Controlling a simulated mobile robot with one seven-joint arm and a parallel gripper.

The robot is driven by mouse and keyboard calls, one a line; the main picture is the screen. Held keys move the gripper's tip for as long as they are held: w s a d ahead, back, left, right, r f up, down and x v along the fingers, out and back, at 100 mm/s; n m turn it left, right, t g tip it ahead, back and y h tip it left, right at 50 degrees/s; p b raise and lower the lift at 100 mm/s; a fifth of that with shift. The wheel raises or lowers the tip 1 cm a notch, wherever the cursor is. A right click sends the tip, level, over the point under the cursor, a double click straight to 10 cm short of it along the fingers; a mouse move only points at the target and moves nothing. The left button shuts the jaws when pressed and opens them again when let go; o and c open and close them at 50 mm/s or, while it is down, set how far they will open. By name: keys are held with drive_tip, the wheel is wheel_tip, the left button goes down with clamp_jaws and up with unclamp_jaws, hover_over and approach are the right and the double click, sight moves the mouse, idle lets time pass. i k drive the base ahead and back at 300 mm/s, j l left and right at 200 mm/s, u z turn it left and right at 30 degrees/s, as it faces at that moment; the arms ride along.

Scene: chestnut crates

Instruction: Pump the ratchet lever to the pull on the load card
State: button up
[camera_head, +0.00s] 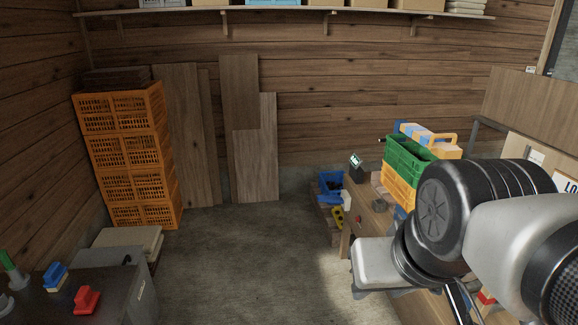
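Crates stand on the wooden bench at the right: a green crate (408,158) on an orange one (397,187). I cannot make out a ratchet lever; my arm covers much of the bench. My arm fills the lower right, and I cannot make out my gripper's fingers.
A tall stack of orange crates (133,158) stands at the left wall. A dark-topped cabinet (105,290) with a red block (87,300) is at the lower left. A blue bin (331,186) sits beside the bench. The concrete floor (240,255) in the middle is clear.

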sight(320, 197)
drive_tip(key=i+j+z, duration=0.2)
drive_tip(key=i+z, duration=0.2)
drive_tip(key=i, duration=0.2)
drive_tip(key=z, duration=1.55)
drive_tip(key=u, duration=1.5)
drive_tip(key=i+j, duration=0.25)
drive_tip(key=i, duration=0.2)
drive_tip(key=i+j, duration=0.2)
drive_tip(key=i, duration=0.3)
drive_tip(key=i+j, duration=0.25)
drive_tip(key=i, duration=0.2)
drive_tip(key=i+j, duration=0.2)
drive_tip(key=i, duration=0.3)
drive_tip(key=i+j, duration=0.25)
drive_tip(key=i, duration=0.2)
drive_tip(key=i+j, duration=0.25)
drive_tip(key=i, duration=0.25)
